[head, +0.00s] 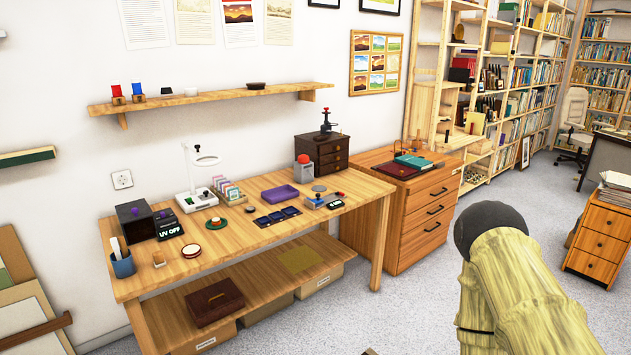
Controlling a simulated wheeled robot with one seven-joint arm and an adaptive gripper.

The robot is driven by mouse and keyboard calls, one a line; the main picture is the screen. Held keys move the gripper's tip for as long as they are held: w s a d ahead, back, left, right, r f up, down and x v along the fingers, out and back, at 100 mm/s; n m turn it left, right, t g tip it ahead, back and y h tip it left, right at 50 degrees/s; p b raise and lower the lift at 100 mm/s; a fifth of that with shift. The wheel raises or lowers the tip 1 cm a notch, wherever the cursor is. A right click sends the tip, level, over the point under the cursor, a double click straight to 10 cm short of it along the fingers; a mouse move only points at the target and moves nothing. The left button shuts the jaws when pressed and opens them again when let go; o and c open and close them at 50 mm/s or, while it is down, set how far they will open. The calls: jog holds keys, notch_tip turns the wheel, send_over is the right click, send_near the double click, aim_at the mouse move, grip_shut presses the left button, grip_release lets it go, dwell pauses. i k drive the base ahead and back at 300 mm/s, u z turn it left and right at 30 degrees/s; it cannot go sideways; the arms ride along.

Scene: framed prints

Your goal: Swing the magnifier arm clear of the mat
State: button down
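A white magnifier (206,160) with a ring-shaped head stands on the wooden workbench, on an upright post with a white base (197,201). Its ring reaches to the right of the post, above the bench top near a row of upright cards. A dark flat piece with several blue panels (277,217) lies to the right and nearer the front edge; I cannot tell whether it is the mat. The ring appears apart from it. My arm fills the lower right, well away from the bench; no gripper fingers show.
The workbench (235,242) also carries a dark box labelled UV OFF (168,226), a blue cup (123,265), a purple tray (280,194) and a small drawer chest (322,153). A wall shelf (205,97) hangs above. Grey floor is clear before the bench.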

aim_at(184, 144)
jog(key=i, duration=2.5)
jog(key=u, duration=1.45)
